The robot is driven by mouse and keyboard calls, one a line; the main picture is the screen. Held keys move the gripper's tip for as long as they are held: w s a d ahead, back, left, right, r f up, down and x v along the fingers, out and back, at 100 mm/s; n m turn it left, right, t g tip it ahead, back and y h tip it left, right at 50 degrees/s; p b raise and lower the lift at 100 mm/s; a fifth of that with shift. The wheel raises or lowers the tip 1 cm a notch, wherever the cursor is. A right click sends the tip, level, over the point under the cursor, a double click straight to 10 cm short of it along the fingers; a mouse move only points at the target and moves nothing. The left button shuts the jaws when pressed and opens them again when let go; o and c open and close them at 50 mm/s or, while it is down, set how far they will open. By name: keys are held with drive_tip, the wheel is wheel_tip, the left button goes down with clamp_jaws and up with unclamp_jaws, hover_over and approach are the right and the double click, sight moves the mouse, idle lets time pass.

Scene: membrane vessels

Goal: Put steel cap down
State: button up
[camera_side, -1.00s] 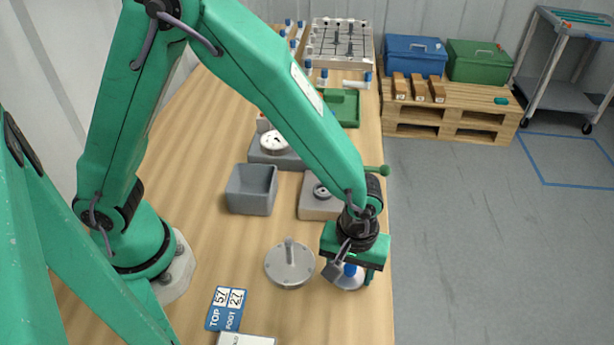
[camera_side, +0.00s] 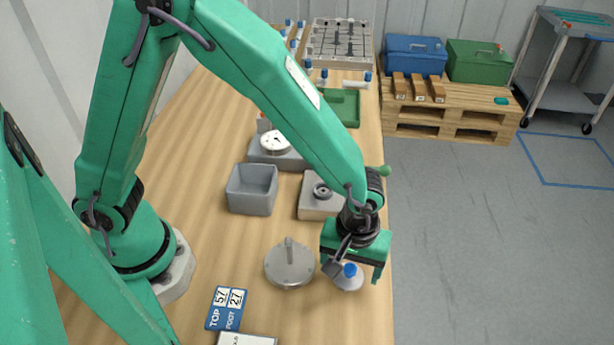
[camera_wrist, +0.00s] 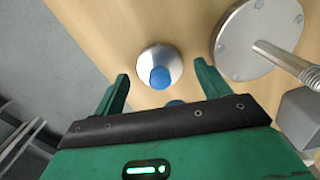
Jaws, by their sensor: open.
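The steel cap (camera_side: 346,283), a shiny disc with a blue knob, rests on the wooden table near its right edge. It also shows in the wrist view (camera_wrist: 147,76), upright and clear of both fingers. My gripper (camera_side: 356,267) is open and empty just above the cap. In the wrist view my gripper (camera_wrist: 162,76) has a finger on either side of the knob, with gaps between. A second small blue spot (camera_wrist: 175,103) shows at the gripper's edge, mostly hidden.
A grey flanged disc with an upright post (camera_side: 290,265) stands left of the cap. A grey open bin (camera_side: 251,190), a block with a round fitting (camera_side: 318,205) and a green tray (camera_side: 344,107) stand farther back. The table's right edge is close to the cap.

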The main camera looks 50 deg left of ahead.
sight(348, 263)
wheel_tip(348, 263, up, 11)
idle(0.5)
idle(0.5)
drive_tip(key=a+r+m+t+h, duration=0.1)
drive_tip(key=a+r+m, duration=0.1)
drive_tip(key=a+r, duration=0.35)
drive_tip(key=a+r+m+t, duration=0.1)
drive_tip(key=a+r, duration=0.2)
drive_tip(key=a, duration=0.5)
drive_tip(key=s+a+r+m+t+y, duration=0.1)
drive_tip(key=s+a+r+m+t, duration=0.2)
drive_tip(key=s+a, duration=0.4)
drive_tip(key=a, duration=0.4)
drive_tip(key=shift+s+r+m+t, duration=0.2)
drive_tip(key=shift+r+m+t, duration=0.1)
drive_tip(key=shift+m, duration=0.1)
